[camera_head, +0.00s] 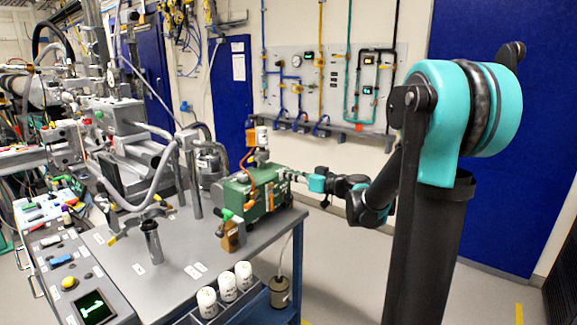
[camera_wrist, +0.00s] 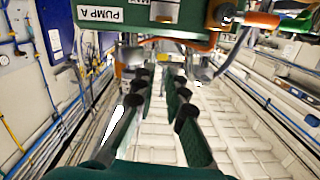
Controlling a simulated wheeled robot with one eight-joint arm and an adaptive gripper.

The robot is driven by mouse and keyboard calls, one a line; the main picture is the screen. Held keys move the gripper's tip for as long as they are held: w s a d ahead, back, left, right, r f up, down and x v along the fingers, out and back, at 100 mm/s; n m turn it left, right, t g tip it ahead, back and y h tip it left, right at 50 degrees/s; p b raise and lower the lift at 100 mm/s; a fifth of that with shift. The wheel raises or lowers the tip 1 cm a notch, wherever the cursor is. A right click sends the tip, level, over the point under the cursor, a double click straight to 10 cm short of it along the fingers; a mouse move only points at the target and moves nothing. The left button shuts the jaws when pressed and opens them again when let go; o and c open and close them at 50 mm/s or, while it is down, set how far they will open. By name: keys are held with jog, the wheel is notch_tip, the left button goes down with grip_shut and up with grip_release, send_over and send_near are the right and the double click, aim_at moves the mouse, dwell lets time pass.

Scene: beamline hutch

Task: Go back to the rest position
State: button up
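My gripper (camera_wrist: 160,75) shows in the wrist view with its two dark fingers apart and nothing visible between them. In the head view my arm reaches left to the table, and my gripper (camera_head: 290,175) is at the right end of the green pump (camera_head: 255,192). The green pump also shows at the top of the wrist view (camera_wrist: 150,17), with an upside-down "PUMP A" label. It lies just beyond the fingertips; I cannot tell whether they touch it. The pump sits on the grey table (camera_head: 190,262).
Three white containers (camera_head: 228,286) stand in a holder at the table's front edge. A metal post (camera_head: 152,242) and curved pipework stand left of the pump. A wall panel with gauges (camera_head: 330,85) is behind. Floor right of the table looks clear.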

jog(key=s+d+f+m+g+h, duration=0.2)
jog(key=s+f+g+h, duration=0.15)
jog(key=s+f, duration=0.6)
jog(key=s+d+f+m+g+h, duration=0.1)
jog(key=s+d+f+m+h, duration=0.2)
jog(key=s, duration=0.7)
jog(key=s+d+f+m+g+h, duration=0.1)
jog(key=s+d+f+m+h, duration=0.3)
jog(key=s+d+f+h, duration=0.3)
jog(key=s+d+f, duration=0.3)
jog(key=d+f, duration=0.2)
jog(key=d, duration=0.2)
jog(key=shift+g, duration=0.35)
